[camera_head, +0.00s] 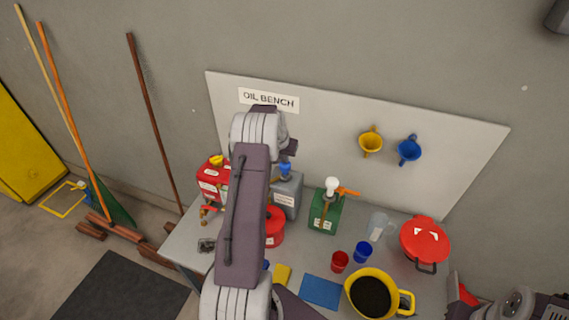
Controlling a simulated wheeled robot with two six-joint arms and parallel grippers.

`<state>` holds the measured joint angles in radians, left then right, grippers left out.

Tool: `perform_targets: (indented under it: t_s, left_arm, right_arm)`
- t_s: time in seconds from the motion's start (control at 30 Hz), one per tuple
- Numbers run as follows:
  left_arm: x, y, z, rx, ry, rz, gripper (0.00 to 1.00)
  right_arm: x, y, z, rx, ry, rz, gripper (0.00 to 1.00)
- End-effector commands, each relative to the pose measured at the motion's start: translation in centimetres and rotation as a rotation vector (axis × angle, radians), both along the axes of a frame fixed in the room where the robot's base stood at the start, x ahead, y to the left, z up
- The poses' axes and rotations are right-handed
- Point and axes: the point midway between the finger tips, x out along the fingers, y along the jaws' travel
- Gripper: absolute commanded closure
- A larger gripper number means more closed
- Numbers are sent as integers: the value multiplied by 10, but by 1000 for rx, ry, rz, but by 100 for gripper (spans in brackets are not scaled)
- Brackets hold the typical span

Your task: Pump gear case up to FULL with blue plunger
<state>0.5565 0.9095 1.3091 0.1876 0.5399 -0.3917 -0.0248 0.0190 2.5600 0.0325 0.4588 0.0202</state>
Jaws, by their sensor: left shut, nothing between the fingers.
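A grey jug (287,197) with a blue plunger (285,170) on top stands on the bench behind my left arm. My left gripper (289,150) is at the far end of that arm, just above the blue plunger in the picture. It is shut with nothing in it, and I cannot tell whether it touches the plunger. My left arm hides part of the bench and the jug's left side. I cannot pick out the gear case or a FULL mark for sure. My right gripper does not show; only grey parts of my right arm are at the lower right.
A red can (213,180) with a yellow cap stands left of my arm. A green jug (325,215) with a white pump top stands to the right. A clear pitcher (378,226), red lidded pot (425,241) and yellow pot of dark liquid (369,297) crowd the right side.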

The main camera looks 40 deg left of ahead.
Motion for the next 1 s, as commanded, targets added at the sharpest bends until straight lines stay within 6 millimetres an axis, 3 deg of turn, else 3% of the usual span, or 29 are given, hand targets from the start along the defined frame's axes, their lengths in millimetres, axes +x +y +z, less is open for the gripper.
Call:
perform_targets:
  t_s: [0.33,0.57,0.83,1.0]
  left_arm:
    - [-1,-1,-26,-3,4,1,100]
    - [-1,-1,-20,-4,5,0,100]
    - [-1,-1,7,-4,5,-1,100]
    - [-1,-1,7,-3,4,-1,100]
  right_arm:
    - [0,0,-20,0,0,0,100]
    - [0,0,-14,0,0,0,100]
    - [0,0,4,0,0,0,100]
    - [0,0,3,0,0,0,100]
